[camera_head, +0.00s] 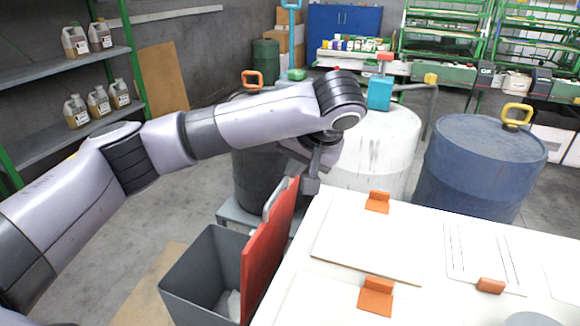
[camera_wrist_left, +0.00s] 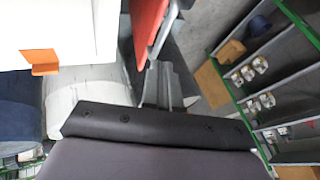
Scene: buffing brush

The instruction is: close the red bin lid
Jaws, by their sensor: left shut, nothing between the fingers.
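The red bin lid (camera_head: 268,250) stands open, nearly upright, along the right side of the grey bin (camera_head: 205,262). A grey handle (camera_head: 276,198) is at the lid's upper edge. The bin's mouth is uncovered and something pale lies inside. My left gripper (camera_head: 311,184) is shut and empty, pointing down just right of the lid's upper end, on the table side. In the left wrist view, the red lid (camera_wrist_left: 149,27) is at the top, with the gripper (camera_wrist_left: 163,72) just below it. I cannot tell whether they touch. My right gripper is out of view.
A white table (camera_head: 320,215) with orange brackets (camera_head: 377,202) stands close to the lid's right. Black, white (camera_head: 375,150) and blue (camera_head: 480,165) drums stand behind. A shelf with jugs (camera_head: 75,42) is at left. Floor left of the bin is mostly clear.

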